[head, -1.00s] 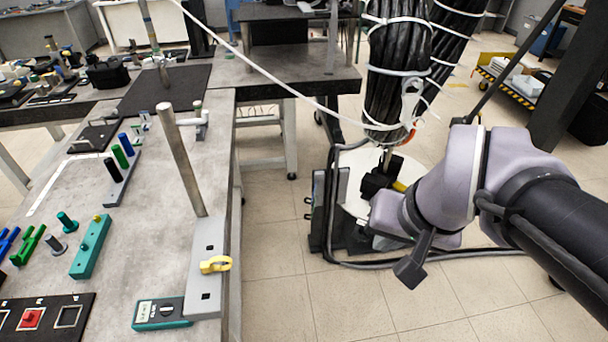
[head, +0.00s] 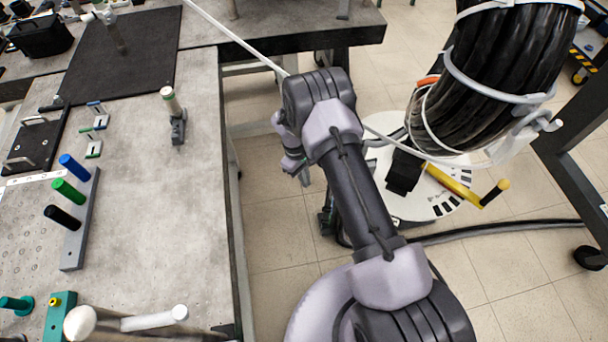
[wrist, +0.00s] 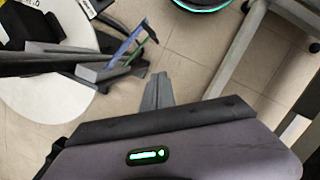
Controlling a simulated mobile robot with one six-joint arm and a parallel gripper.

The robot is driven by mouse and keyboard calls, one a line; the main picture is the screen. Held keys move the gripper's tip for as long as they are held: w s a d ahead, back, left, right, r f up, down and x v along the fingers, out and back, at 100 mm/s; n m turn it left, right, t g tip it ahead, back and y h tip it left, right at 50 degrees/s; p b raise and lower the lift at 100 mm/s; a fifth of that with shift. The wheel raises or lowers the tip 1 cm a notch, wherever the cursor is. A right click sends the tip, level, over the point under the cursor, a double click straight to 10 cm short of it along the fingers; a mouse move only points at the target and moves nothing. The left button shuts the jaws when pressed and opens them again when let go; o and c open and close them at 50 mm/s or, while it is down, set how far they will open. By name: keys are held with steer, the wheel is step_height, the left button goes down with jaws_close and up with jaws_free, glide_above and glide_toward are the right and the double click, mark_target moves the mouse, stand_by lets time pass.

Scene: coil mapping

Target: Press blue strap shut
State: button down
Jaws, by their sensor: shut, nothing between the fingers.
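My gripper (wrist: 157,92) is shut and empty in the wrist view, its fingertips above the tiled floor. A thin blue strip (wrist: 125,48), probably the blue strap, stands up at an angle by the end of a grey bar. It has a greenish edge and is up and left of my fingertips, apart from them. I cannot tell how far its end is from closing. In the head view my arm hides most of that spot, and the fingertips cannot be made out.
A white round base (head: 440,190) with a yellow bar (head: 455,185) stands on the floor under a hanging black cable coil (head: 500,75). The grey workbench (head: 165,220) is to the left. A table leg (wrist: 236,50) shows right of my gripper.

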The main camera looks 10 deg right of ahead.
steer(key=s+d+f+b, duration=0.2)
steer(key=s+d+f, duration=0.1)
steer(key=f, duration=0.4)
steer(key=shift+s+d+f+b, duration=0.25)
steer(key=shift+s+b, duration=0.15)
steer(key=shift+s, duration=0.5)
steer(key=shift+d, duration=0.1)
